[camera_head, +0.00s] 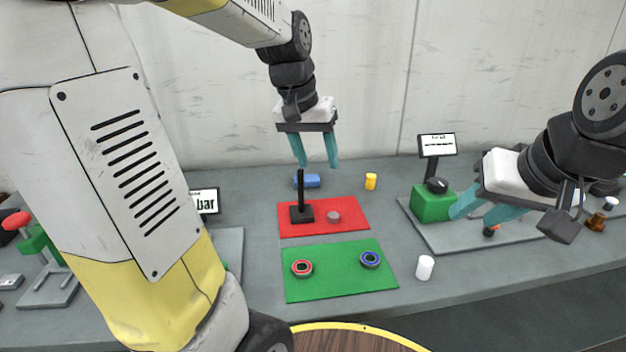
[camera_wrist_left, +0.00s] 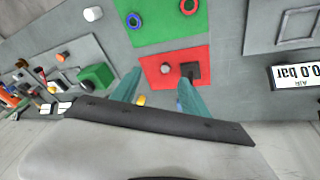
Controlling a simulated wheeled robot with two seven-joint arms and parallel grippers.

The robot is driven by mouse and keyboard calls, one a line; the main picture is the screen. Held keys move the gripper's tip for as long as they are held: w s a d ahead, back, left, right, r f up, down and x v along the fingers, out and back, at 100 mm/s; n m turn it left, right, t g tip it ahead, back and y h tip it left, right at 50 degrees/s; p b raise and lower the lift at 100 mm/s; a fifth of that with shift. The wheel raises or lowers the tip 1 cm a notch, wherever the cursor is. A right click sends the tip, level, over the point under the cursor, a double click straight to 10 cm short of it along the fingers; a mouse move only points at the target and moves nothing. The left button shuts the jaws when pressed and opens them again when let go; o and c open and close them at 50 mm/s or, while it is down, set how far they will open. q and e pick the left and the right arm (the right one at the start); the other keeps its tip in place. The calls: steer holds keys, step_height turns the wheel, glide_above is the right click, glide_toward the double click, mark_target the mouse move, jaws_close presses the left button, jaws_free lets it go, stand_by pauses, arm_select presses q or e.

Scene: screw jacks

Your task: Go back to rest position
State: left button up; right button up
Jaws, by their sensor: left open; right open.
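My left gripper (camera_head: 316,165) is open and empty, pointing down above the back of the table, just behind and above a black post on a square base (camera_head: 301,212). The post stands on the red mat (camera_head: 350,225). In the left wrist view the teal fingers of my left gripper (camera_wrist_left: 160,95) are spread apart with nothing between them. My right gripper (camera_head: 482,212) is open at the right, by a green block (camera_head: 433,204) with a black knob on top. Whether its fingers touch the block cannot be told.
A green mat (camera_head: 340,284) holds a red ring (camera_head: 302,268) and a blue ring (camera_head: 371,260). A white cylinder (camera_head: 425,267), yellow cylinder (camera_head: 371,181) and blue cylinder (camera_head: 307,181) are on the grey table. Small displays (camera_head: 437,145) stand left and right. A wall closes off the back.

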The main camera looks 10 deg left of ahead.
arm_select(q)
steer(key=s+r+t, duration=0.1)
steer(key=s+t, duration=0.2)
steer(key=s, duration=1.1)
steer(key=shift+s+n, duration=0.2)
steer(key=shift+n, duration=0.1)
